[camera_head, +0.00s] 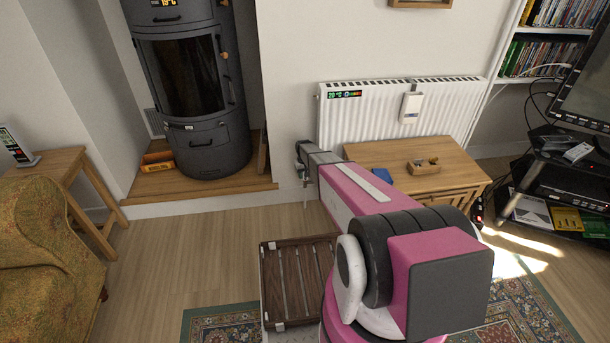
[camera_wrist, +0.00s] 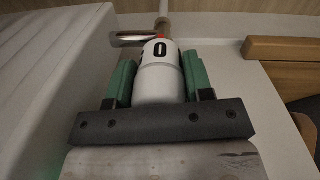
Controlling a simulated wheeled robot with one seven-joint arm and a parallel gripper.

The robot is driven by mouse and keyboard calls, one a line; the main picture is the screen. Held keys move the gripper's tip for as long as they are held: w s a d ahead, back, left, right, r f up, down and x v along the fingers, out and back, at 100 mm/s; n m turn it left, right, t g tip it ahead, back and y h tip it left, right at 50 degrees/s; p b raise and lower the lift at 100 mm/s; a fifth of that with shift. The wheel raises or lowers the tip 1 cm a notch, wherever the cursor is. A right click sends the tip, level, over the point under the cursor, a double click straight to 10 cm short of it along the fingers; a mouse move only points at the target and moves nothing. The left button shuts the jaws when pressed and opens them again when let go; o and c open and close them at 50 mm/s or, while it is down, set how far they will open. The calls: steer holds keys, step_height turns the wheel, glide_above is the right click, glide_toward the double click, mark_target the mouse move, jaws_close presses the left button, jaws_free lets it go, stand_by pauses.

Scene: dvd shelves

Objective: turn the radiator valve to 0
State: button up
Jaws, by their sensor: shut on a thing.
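The white radiator (camera_head: 345,117) hangs on the wall behind the wooden cabinet in the head view. The radiator valve (camera_wrist: 160,80) is a white cylinder with a black 0 facing the camera and a red mark near its far end, in the wrist view. My gripper (camera_wrist: 157,72) has its green fingers on both sides of the valve head, shut on it. In the head view my gripper (camera_head: 303,170) is at the low left end of the radiator, and the valve itself cannot be made out there.
A wooden cabinet (camera_head: 415,165) stands in front of the radiator, close to my arm's right side. A dark stove (camera_head: 196,90) stands on a wooden hearth to the left. A slatted brown crate (camera_head: 297,280) is below my arm. Open floor lies left of it.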

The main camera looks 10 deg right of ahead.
steer(key=o, duration=0.9)
steer(key=shift+o, duration=0.2)
steer(key=r, duration=1.1)
steer(key=shift+a, duration=0.2)
steer(key=shift+f, duration=0.1)
